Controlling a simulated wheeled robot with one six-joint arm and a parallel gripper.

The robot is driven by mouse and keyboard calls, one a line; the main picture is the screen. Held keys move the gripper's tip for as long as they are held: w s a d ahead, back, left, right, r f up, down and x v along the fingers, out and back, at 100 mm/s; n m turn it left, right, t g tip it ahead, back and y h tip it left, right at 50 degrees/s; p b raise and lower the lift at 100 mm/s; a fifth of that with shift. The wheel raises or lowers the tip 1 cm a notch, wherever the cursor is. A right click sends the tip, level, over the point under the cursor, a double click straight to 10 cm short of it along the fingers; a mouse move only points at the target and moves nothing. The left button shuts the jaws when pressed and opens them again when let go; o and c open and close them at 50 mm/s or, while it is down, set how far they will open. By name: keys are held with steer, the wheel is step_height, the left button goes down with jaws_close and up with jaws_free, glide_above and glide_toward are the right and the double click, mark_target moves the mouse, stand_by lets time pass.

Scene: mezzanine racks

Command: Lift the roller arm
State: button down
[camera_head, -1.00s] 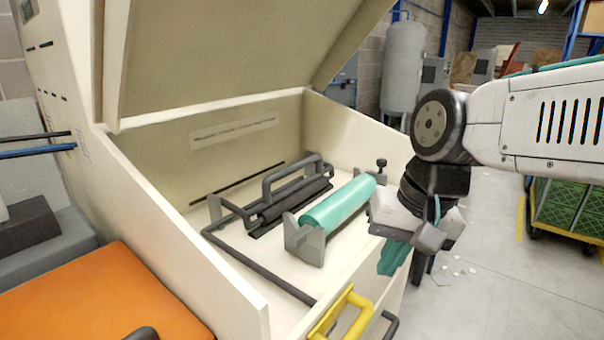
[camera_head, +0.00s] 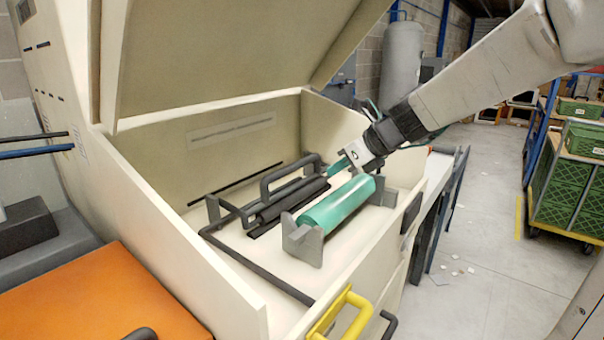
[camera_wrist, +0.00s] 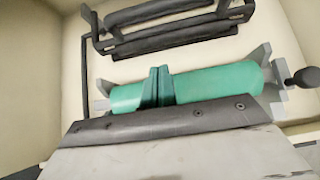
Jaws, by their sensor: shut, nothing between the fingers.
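The roller arm, a dark grey bar frame with a raised handle (camera_head: 268,180), lies inside the open cream machine box beside a dark roller. In the wrist view the dark frame (camera_wrist: 98,28) shows at the top. A green roller (camera_head: 338,207) rests in grey end brackets to its right; it also shows in the wrist view (camera_wrist: 215,79). My gripper (camera_head: 342,165) is shut and empty, its teal fingers above the green roller's far end and right of the roller arm's handle. In the wrist view the fingertips (camera_wrist: 158,72) sit together in front of the green roller, apart from the roller arm.
The box's raised lid (camera_head: 220,60) hangs above. Its front wall (camera_head: 190,260) and right wall bound the inside. A yellow handle (camera_head: 340,315) is on the near right side. An orange pad (camera_head: 100,300) lies at left. A cart with green crates (camera_head: 565,200) stands right.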

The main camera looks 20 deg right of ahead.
steer(key=w+a+f, duration=0.4)
steer(key=w+a, duration=0.2)
steer(key=w, duration=0.2)
steer(key=shift+w+f, duration=0.2)
steer(key=shift+w, duration=0.2)
steer(key=shift+d+r, duration=0.1)
